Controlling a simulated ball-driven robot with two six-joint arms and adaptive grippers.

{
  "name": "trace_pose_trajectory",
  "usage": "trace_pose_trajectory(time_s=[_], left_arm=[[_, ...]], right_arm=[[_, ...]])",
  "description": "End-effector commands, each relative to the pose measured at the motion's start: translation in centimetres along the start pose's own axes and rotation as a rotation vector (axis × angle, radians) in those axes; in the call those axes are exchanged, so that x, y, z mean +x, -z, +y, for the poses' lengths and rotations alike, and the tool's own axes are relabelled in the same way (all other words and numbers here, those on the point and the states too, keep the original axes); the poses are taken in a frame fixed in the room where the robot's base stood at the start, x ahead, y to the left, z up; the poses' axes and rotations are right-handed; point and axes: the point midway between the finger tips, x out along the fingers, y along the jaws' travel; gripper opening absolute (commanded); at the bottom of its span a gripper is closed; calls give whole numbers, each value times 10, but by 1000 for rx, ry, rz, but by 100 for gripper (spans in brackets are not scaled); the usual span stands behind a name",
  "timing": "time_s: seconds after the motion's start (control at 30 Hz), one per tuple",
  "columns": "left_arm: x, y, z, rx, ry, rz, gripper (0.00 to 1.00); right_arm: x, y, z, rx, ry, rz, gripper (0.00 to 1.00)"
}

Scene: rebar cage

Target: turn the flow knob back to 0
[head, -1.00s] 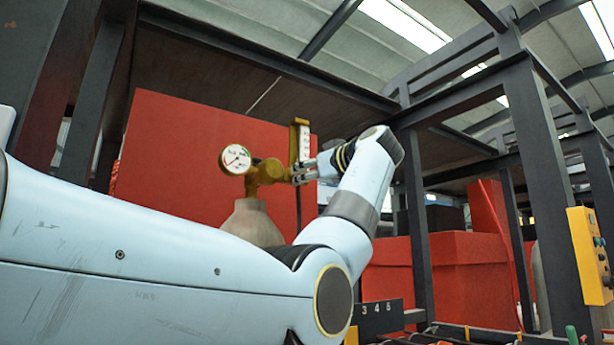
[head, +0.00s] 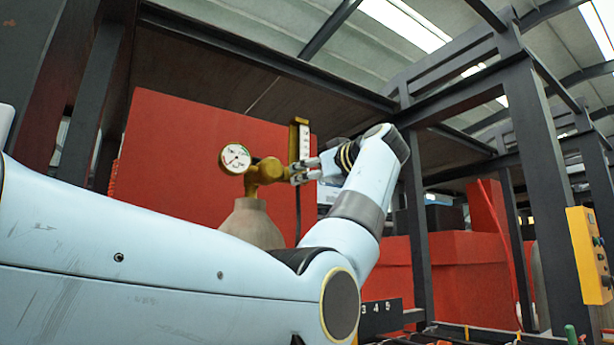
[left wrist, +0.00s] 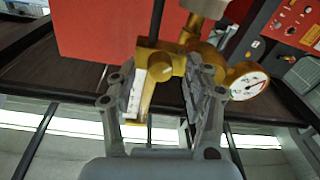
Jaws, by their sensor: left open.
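A brass regulator (head: 262,173) with a round white dial gauge (head: 235,158) and an upright flow tube (head: 300,142) sits on top of a beige cylinder (head: 252,224). My left gripper (head: 300,172) is open at the right side of the regulator, just below the flow tube. In the left wrist view the flow tube (left wrist: 144,88) and brass body stand between my two spread fingers (left wrist: 162,75), and the gauge (left wrist: 248,85) is to the right. I cannot make out the flow knob clearly; the fingers partly cover that area. My right gripper is not in view.
A red panel (head: 190,150) stands behind the regulator. Dark steel posts and beams frame the space, with a post (head: 417,230) right of my wrist. A yellow control box (head: 588,255) is at the far right. Red blocks (head: 455,275) stand at the right.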

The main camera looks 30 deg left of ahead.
Motion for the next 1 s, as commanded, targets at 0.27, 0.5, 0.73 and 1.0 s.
trace_pose_trajectory(time_s=[0.27,0.5,0.73,1.0], left_arm=[[-63,-2,1,-1,-4,-5,51],[-101,-2,1,1,-2,-4,51],[-109,-1,0,1,1,-3,51],[-108,-1,0,1,0,-3,51]], right_arm=[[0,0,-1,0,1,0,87],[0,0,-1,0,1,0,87],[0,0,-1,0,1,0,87],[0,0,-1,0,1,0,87]])
